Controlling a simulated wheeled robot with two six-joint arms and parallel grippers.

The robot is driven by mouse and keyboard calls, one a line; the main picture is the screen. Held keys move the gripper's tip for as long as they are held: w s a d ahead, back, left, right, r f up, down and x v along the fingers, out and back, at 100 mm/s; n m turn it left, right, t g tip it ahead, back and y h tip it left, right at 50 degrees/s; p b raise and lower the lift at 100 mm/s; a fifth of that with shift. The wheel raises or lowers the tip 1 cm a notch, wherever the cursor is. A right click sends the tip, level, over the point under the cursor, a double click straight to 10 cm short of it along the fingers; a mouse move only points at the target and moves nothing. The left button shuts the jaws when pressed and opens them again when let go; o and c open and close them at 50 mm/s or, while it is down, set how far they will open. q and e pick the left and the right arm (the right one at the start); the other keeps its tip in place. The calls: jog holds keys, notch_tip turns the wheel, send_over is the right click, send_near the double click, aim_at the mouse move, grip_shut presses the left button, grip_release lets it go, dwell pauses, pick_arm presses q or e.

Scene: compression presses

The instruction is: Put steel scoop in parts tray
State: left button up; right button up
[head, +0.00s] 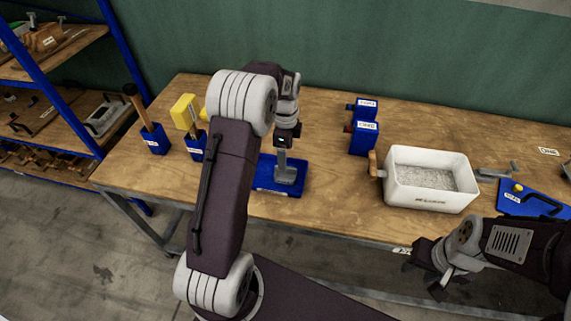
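The steel scoop (286,174) is grey, with its flat end low over a blue tray and its handle rising from it. The blue tray (263,184), which appears to be the parts tray, lies on the bench in the middle of the head view. My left gripper (287,138) is above the tray, pointing down, and appears shut on the scoop's handle; the grip is partly hidden. I cannot tell whether the scoop touches the tray floor. My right gripper (432,272) is at the lower right, in front of the bench edge, with its fingers apart and empty.
A white bin (430,197) of pale granules, with a wooden handle (373,164) at its left side, stands right of the tray. Blue blocks (364,139) stand behind. Blue holders (155,140) with tools are at left. A blue board (535,205) lies at right.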

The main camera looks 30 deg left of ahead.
pick_arm(q)
jog(key=s+d+n, duration=0.4)
jog(key=s+n, duration=0.3)
jog(key=s, duration=0.2)
jog(key=s+d+n+t, duration=0.1)
jog(key=s+d+n, duration=0.3)
jog(key=s+n, duration=0.4)
jog(key=shift+s+n, duration=0.3)
jog(key=shift+s, duration=0.85)
jog(key=shift+d, duration=0.1)
